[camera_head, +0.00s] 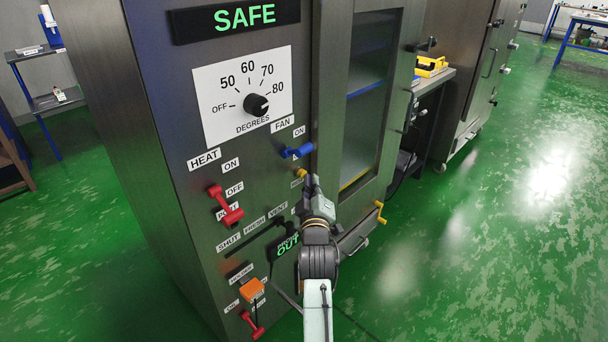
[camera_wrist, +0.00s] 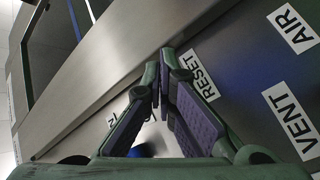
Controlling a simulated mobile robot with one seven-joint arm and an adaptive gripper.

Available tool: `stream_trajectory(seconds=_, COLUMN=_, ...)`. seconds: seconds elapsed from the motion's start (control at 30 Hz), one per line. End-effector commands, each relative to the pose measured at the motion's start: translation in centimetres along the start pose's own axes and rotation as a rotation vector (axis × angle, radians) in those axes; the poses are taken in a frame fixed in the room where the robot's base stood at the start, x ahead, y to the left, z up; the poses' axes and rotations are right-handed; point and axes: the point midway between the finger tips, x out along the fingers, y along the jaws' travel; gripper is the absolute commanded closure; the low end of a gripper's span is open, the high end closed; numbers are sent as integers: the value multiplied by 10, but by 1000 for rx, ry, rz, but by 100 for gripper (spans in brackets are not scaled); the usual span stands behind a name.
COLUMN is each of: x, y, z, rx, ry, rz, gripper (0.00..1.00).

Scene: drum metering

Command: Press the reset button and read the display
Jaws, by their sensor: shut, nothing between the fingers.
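My gripper (camera_head: 312,182) is shut and empty, its fingertips close to the cabinet front beside the door frame. In the wrist view the fingertips (camera_wrist: 165,62) are beside the RESET label (camera_wrist: 198,75). The reset button cannot be made out for certain there; the fingers may hide it. A small yellow part (camera_head: 300,173) shows just left of the fingertips in the head view; I cannot tell whether they touch it. The upper display (camera_head: 245,16) reads SAFE in green. A lower green display (camera_head: 287,245) shows OUT, partly hidden by my arm.
The panel carries a black degrees dial (camera_head: 256,104), a blue fan lever (camera_head: 297,152), a red heat lever (camera_head: 225,205) and an orange knob (camera_head: 252,290). The glazed door (camera_head: 361,120) is right of the gripper, with a yellow handle (camera_head: 380,212). Green floor at right is clear.

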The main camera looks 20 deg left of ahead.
Motion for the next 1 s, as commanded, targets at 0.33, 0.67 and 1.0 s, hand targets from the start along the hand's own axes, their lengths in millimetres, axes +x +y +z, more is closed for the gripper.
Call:
stream_trajectory(seconds=0.33, x=-7, y=6, z=5, rx=-1, ry=-1, rz=1, gripper=100)
stream_trajectory(seconds=0.67, x=-17, y=13, z=14, rx=-1, ry=-4, rz=2, gripper=100)
stream_trajectory(seconds=1.0, x=-39, y=28, z=30, rx=0, ry=-3, rz=2, gripper=100)
